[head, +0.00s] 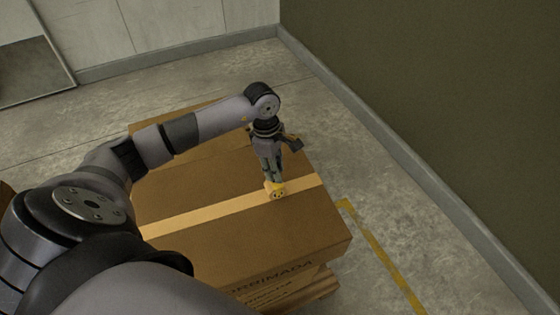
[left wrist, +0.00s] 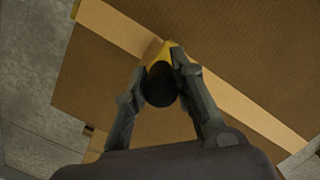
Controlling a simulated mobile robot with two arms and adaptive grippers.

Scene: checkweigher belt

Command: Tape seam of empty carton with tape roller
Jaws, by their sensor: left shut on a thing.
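The carton (head: 240,233) is a brown box with its top closed. A lighter tape strip (head: 203,212) runs across its top from the left edge to the right edge. My left gripper (head: 272,178) points down over the carton and is shut on the yellow tape roller (head: 275,190), which is at the tape strip. In the left wrist view the roller (left wrist: 160,84) shows a dark round end between the fingers, with its yellow part above the strip (left wrist: 255,117). Whether the roller touches the carton is hard to tell. My right gripper is not in view.
A pale wall (head: 160,30) stands behind.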

